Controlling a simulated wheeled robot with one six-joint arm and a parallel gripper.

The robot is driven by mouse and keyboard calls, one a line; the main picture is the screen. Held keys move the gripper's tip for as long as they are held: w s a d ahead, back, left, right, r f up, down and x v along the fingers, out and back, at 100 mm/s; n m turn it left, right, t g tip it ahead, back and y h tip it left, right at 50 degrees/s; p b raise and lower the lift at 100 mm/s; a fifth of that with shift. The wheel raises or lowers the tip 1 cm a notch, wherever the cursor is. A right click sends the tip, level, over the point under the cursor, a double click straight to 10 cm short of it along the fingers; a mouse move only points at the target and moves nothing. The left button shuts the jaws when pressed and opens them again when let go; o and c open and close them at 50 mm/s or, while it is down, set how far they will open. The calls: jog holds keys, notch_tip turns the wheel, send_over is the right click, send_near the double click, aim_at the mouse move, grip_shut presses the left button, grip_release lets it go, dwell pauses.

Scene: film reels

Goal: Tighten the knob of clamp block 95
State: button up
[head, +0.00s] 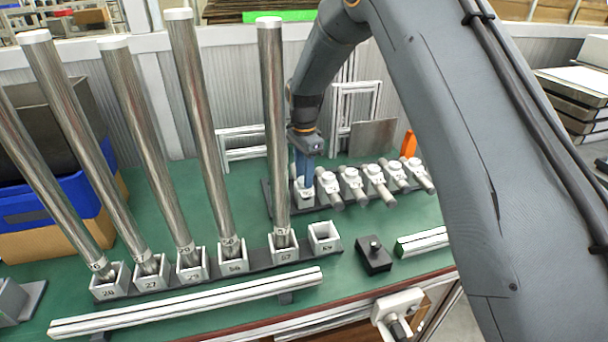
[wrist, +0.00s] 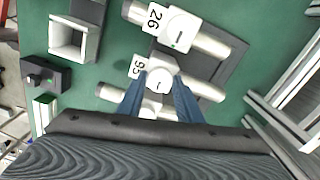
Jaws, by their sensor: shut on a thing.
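Clamp block 95 (wrist: 137,66) is in the middle of the wrist view, its label beside a white round knob (wrist: 159,80) with a dark line on top. The blue fingers of my gripper (wrist: 158,92) are on either side of this knob and shut on it. In the head view my gripper (head: 304,172) points down at the leftmost block (head: 303,192) of the clamp row, partly hiding it. Clamp block 26 (wrist: 181,34) is beside it in the wrist view, with its own white knob and a green mark.
More clamp blocks (head: 375,178) run rightward along the dark base. Tall steel posts (head: 274,130) stand in numbered sockets to the left, close to my arm. An empty socket (head: 323,237) and a black block (head: 374,258) are nearer. A long rail (head: 190,303) lies in front.

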jog(key=shift+m, duration=0.3)
jog(key=o, duration=1)
jog(key=shift+o, duration=0.2)
jog(key=shift+r, duration=0.1)
notch_tip(320, 180, up, 8)
jog(key=shift+f+b, duration=0.15)
jog(key=shift+b, duration=0.8)
